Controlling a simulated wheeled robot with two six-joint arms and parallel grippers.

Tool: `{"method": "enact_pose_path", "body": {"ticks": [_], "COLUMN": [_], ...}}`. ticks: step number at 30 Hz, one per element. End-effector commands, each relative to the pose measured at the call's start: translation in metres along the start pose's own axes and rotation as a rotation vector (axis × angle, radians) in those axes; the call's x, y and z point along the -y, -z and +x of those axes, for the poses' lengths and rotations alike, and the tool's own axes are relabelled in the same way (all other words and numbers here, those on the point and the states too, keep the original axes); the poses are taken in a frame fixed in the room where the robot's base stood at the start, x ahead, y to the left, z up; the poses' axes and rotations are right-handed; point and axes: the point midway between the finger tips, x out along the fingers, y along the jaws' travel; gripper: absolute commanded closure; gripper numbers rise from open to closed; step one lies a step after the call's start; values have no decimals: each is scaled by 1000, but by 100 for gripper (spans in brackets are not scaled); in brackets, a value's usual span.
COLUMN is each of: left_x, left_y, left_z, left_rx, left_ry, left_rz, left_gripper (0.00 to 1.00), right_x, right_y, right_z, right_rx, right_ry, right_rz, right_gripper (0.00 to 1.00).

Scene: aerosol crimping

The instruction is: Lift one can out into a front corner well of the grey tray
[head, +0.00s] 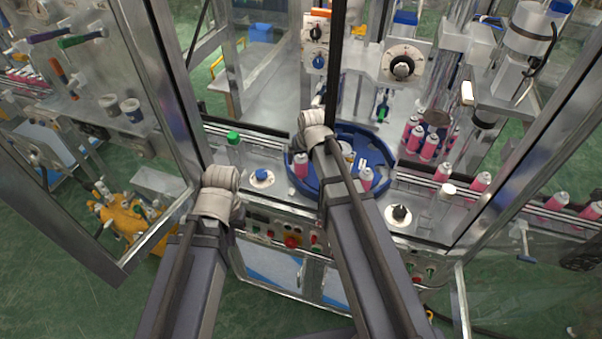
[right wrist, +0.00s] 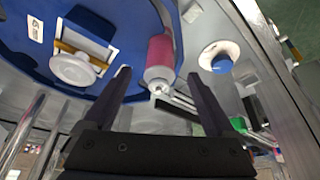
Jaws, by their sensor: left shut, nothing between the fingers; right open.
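A pink can (head: 301,164) with a silver top stands at the left edge of the blue round carrier (head: 299,184). In the right wrist view a pink can (right wrist: 160,50) lies in line with the gap between my right gripper's (right wrist: 158,78) open fingers; no contact shows. In the head view my right gripper (head: 314,128) is over the carrier, its fingers hidden by the wrist. My left gripper (head: 221,180) is shut and empty left of the carrier, fingers also hidden. I cannot make out the grey tray.
Several pink cans (head: 428,146) stand in the machine behind right. A black knob (head: 400,213) is right. Metal door frames (head: 160,60) flank the opening.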

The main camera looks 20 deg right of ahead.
Motion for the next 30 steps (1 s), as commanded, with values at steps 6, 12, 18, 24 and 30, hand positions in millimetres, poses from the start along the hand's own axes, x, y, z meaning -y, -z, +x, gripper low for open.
{"method": "enact_pose_path", "body": {"ticks": [6, 12, 18, 24, 30], "left_x": [0, -2, -4, -5, -4], "left_y": [0, 1, 3, 3, 3], "left_z": [5, 22, 46, 50, 49], "left_rx": [0, 0, 0, 0, 0], "left_ry": [0, 1, 2, 2, 2], "left_rz": [1, 4, 7, 7, 7], "left_gripper": [100, 100, 100, 100, 100], "right_x": [0, 0, 0, 0, 0], "right_y": [0, 3, 5, 6, 6], "right_z": [6, 25, 52, 57, 56], "right_rx": [0, 0, 0, 0, 0], "right_ry": [0, 0, 0, 0, 0], "right_rz": [0, 0, 0, 0, 0], "right_gripper": [10, 10, 10, 10, 17]}}
